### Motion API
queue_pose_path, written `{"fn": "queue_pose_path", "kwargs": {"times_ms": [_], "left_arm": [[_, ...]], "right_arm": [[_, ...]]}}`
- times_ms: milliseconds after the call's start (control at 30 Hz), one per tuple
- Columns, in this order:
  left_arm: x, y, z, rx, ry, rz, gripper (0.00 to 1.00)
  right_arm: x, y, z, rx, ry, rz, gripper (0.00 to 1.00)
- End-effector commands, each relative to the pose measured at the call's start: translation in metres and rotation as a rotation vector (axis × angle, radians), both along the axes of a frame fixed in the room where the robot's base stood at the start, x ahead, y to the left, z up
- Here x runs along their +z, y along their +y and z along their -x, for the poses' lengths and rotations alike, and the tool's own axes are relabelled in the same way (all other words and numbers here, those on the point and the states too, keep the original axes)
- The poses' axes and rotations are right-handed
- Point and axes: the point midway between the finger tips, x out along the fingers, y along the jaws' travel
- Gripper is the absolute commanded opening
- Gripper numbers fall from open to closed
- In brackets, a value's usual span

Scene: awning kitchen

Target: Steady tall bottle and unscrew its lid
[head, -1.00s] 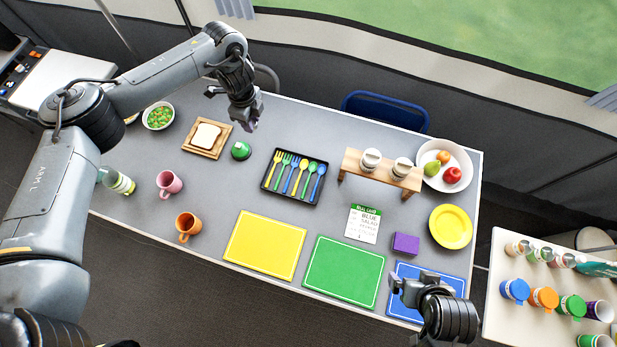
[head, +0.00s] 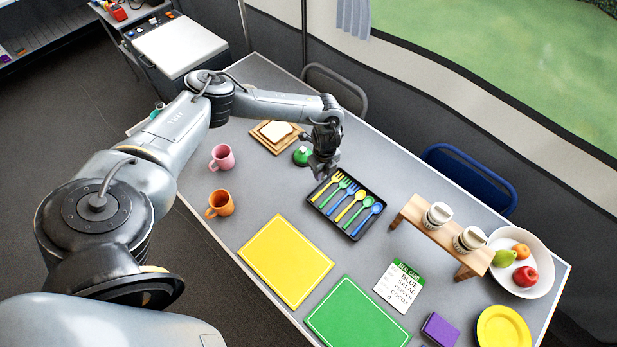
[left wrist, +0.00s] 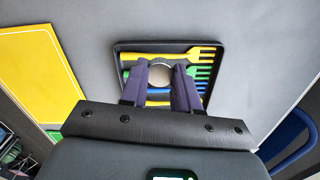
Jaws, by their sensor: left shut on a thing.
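My left gripper (head: 322,170) points down over the left end of the black cutlery tray (head: 325,207). The left wrist view shows its two purple-grey fingers (left wrist: 160,88) closed around a small round silver-grey thing (left wrist: 159,72), which I cannot name for sure. Behind it is the tray with yellow, green and blue cutlery (left wrist: 150,57). I cannot pick out a tall bottle clearly; a small teal thing (head: 157,108) shows partly behind my left arm at the table's left end. My right gripper is not in view.
A green domed thing (head: 302,156) stands just behind the gripper, near bread on a board (head: 270,139). Pink (head: 222,158) and orange (head: 220,204) mugs stand left. A wooden stand (head: 440,238) holds two white-lidded jars. Yellow (head: 286,262) and green (head: 357,315) mats lie in front.

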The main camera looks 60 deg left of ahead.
Motion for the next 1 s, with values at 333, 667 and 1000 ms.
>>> {"fn": "queue_pose_path", "kwargs": {"times_ms": [333,667,1000], "left_arm": [[-0.038,0.058,0.025,0.002,0.002,-0.002,0.0],[-0.051,0.069,0.03,0.0,0.001,0.0,0.0],[-0.085,0.07,0.03,-0.001,0.002,-0.001,0.0]], "right_arm": [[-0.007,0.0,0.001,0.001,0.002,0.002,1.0],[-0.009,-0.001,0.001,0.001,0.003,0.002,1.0],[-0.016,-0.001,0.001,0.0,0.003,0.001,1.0]]}}
